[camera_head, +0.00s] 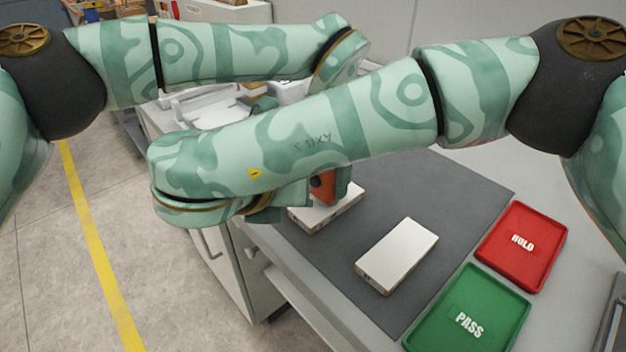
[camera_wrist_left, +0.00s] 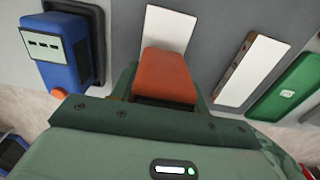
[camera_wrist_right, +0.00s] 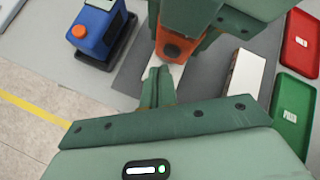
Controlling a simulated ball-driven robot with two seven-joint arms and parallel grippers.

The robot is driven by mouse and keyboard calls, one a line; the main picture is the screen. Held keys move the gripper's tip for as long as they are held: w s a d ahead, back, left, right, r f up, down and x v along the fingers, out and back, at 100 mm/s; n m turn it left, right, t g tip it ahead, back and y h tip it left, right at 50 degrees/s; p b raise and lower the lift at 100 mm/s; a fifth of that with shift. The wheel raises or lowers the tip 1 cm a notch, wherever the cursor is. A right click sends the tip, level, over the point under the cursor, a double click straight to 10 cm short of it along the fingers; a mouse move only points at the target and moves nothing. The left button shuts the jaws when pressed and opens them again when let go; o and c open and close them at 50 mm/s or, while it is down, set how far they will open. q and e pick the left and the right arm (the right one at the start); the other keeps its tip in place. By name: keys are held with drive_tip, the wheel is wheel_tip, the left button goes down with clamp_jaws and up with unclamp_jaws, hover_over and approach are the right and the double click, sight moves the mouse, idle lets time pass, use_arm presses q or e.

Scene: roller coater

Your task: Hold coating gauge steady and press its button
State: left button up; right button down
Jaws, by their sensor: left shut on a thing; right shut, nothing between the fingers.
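The orange coating gauge (camera_head: 322,188) is gripped by my left gripper (camera_head: 338,182), just above or on a white panel (camera_head: 334,214); contact cannot be told. In the left wrist view the gauge (camera_wrist_left: 165,75) sits between the fingers over that panel (camera_wrist_left: 168,28). In the right wrist view the gauge (camera_wrist_right: 182,43) shows a dark round spot (camera_wrist_right: 172,51), which may be its button. My right gripper (camera_wrist_right: 160,72) is shut and empty, its tips close beside this spot; touching cannot be told. My right forearm hides much of this area in the head view.
A second white panel (camera_head: 398,255) lies on the grey mat (camera_head: 455,185). A red HOLD tray (camera_head: 548,245) and green PASS tray (camera_head: 440,325) are at the right. A blue device with an orange knob (camera_wrist_right: 88,32) stands beside the mat. My arms cross closely.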

drive_tip(key=shift+w+d, duration=0.3)
drive_tip(key=shift+d, duration=0.05)
drive_tip(key=shift+w+d, duration=0.3)
drive_tip(key=shift+w, duration=0.05)
idle(1.1)
drive_tip(key=shift+s, duration=0.1)
drive_tip(key=shift+s+a, duration=0.55)
drive_tip(key=shift+a, duration=0.1)
drive_tip(key=shift+s+a, duration=1.75)
drive_tip(key=shift+s, duration=0.05)
